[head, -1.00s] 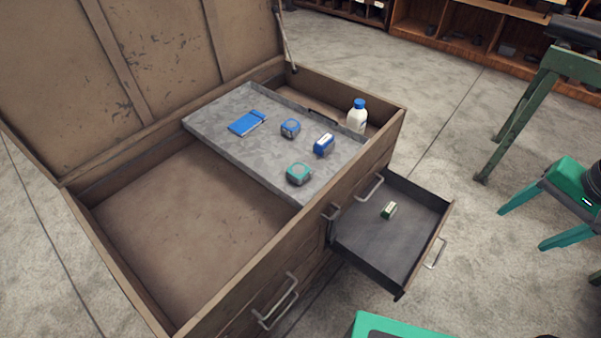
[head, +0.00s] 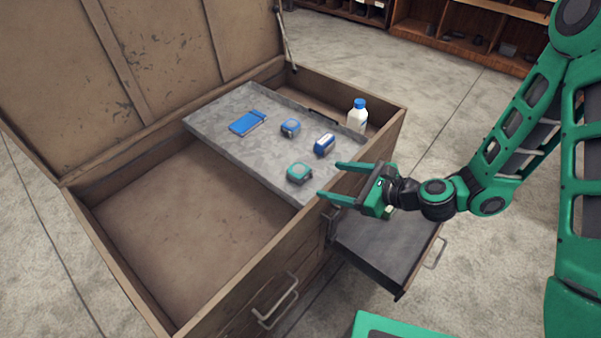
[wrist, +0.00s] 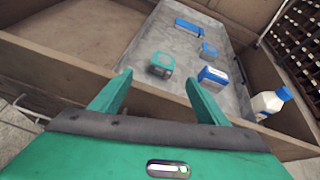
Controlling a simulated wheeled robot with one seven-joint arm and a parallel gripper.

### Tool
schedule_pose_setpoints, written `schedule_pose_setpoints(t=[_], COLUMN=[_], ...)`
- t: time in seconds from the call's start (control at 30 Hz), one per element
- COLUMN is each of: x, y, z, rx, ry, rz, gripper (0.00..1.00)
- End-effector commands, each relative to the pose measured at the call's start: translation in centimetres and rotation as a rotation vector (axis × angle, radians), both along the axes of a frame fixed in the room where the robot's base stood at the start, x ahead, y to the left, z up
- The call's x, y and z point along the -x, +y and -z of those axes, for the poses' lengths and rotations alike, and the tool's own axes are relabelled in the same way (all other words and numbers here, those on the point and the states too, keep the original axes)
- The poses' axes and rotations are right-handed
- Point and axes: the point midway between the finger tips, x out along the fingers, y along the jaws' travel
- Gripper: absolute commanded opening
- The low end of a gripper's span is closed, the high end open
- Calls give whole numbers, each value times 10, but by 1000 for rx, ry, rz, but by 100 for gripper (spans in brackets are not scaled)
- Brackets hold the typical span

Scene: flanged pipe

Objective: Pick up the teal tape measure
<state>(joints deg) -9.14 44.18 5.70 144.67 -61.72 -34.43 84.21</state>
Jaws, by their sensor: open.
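The teal tape measure (head: 299,173) sits on the grey metal tray (head: 215,125), near the tray's front edge. It also shows in the wrist view (wrist: 161,64), beyond my fingertips. My gripper (head: 328,180) is open and empty, its fingers pointing left toward the tape measure, just right of it in the head view. In the wrist view both fingers (wrist: 158,92) are spread apart, with a gap between them and the tape measure. Nothing hides the tape measure.
On the tray are a blue tape measure (head: 290,127), a blue-and-white block (head: 324,144) and a blue notepad-like item (head: 247,122). A white bottle (head: 357,117) stands behind, at right. The wooden chest's front wall (head: 250,262) is near my gripper. An open drawer (head: 385,255) lies below my arm.

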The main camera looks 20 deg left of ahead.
Motion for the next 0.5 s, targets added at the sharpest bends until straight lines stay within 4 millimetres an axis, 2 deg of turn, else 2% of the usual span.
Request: schedule_pose_setpoints(t=[0.1,0.2,0.37,0.5], x=[1,0,-3,-10], y=[11,13,21,38], z=[7,10,15,22], rx=[-63,-94,-111,-110], ry=[87,134,160,159], rz=[67,107,127,125], gripper=[69,69,69,69])
